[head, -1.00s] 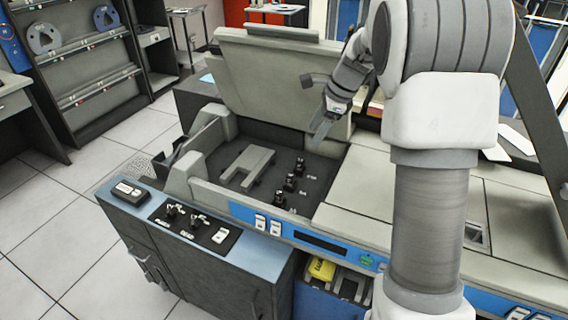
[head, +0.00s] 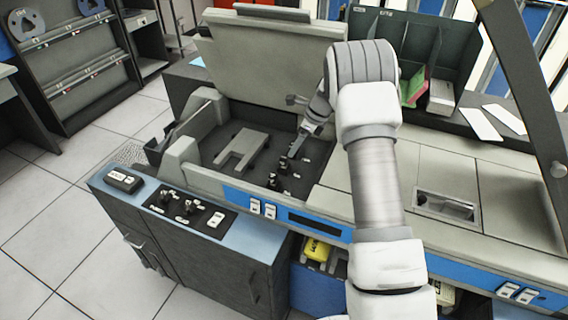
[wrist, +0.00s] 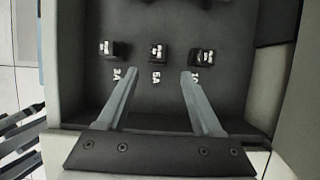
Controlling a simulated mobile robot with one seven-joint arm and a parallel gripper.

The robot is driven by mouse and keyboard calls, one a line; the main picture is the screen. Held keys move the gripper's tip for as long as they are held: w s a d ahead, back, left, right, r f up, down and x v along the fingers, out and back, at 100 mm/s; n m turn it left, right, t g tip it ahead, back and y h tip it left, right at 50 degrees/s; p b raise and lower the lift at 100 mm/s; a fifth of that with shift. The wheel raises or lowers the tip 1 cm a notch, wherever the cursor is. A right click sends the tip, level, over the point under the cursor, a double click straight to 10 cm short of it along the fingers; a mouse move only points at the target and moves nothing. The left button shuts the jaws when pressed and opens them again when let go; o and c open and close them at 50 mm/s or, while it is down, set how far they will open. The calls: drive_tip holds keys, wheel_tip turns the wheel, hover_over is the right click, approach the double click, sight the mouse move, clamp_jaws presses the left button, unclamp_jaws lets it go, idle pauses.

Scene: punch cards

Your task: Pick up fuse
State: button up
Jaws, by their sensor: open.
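Three small black fuses stand in a row on the dark floor of the open machine bay. In the wrist view they are the left fuse (wrist: 113,48) by a "3A" label, the middle fuse (wrist: 159,54) by "5A", and the right fuse (wrist: 201,57), whose label is partly hidden by a finger. In the head view the near fuse (head: 274,181) and the one behind it (head: 284,166) show; the far one is hard to tell from my gripper. My gripper (wrist: 159,76) is open and empty, its fingertips on either side of the middle fuse's column, just short of it.
A grey bracket-shaped block (head: 243,150) lies left of the fuses. The raised lid (head: 265,65) stands behind the bay, and bay walls close it in. A flat grey machine top (head: 390,180) lies to the right. Switches (head: 187,207) sit on the front panel.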

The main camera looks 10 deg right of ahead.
sight(284, 158)
drive_tip(key=x, duration=0.3)
drive_tip(key=shift+a+f, duration=0.1)
drive_tip(key=shift+a, duration=0.05)
drive_tip(key=shift+w+a+r+x, duration=0.1)
drive_tip(key=shift+a+x, duration=0.05)
drive_tip(key=shift+x, duration=0.75)
drive_tip(key=shift+w+a+r+x, duration=0.1)
drive_tip(key=shift+a+x, duration=0.1)
drive_tip(key=shift+x, duration=0.7)
drive_tip(key=shift+w+a+r+x, duration=0.1)
drive_tip(key=shift+a+x, duration=0.05)
drive_tip(key=shift+x, duration=0.7)
drive_tip(key=shift+s+f, duration=0.1)
drive_tip(key=shift+c, duration=0.3)
clamp_jaws()
